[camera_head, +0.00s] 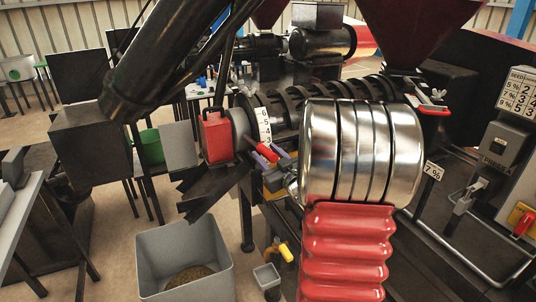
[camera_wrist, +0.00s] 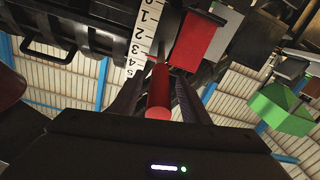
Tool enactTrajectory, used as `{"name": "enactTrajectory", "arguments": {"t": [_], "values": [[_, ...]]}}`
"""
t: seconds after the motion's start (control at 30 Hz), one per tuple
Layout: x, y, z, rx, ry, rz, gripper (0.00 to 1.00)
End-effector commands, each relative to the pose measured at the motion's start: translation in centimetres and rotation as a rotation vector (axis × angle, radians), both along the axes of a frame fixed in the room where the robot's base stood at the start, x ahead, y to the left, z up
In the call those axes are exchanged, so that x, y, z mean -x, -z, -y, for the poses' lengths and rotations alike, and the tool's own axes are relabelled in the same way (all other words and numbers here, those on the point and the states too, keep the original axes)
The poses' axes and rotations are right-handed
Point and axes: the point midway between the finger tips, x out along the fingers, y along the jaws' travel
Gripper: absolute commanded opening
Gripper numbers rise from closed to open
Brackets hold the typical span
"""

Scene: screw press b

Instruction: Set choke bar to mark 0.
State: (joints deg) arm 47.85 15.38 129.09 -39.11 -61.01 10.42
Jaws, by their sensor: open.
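The choke bar, a red round bar, shows in the wrist view (camera_wrist: 159,92) between the two dark purple fingers of my open gripper (camera_wrist: 158,105). I cannot tell whether either finger touches it. The white numbered scale (camera_wrist: 143,38) stands just beyond the bar, slightly left, with figures up to about 5 readable. In the head view the scale (camera_head: 264,125) shows 6, 5, 4 and 3 from the top. The red bar (camera_head: 251,143) crosses near its lower part, partly hidden by my gripper (camera_head: 268,154). The exact mark at the bar is unclear.
A red block (camera_head: 216,138) sits close left of the scale. The dark screw cage (camera_head: 330,92) runs behind it to the right. A grey bin (camera_head: 185,262) with dark material stands below. A red-handled lever (camera_head: 433,103) and a control box (camera_head: 503,143) are at right.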

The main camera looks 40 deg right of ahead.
Motion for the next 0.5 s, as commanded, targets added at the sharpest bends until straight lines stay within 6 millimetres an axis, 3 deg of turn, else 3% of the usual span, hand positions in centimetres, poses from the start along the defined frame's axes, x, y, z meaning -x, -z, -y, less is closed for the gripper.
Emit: {"name": "enactTrajectory", "arguments": {"t": [0.27, 0.5], "values": [[-0.11, 0.01, 0.04, 0.0, 0.0, 0.0, 0.42], [-0.1, 0.01, 0.04, 0.0, 0.0, 0.0, 0.26]]}}
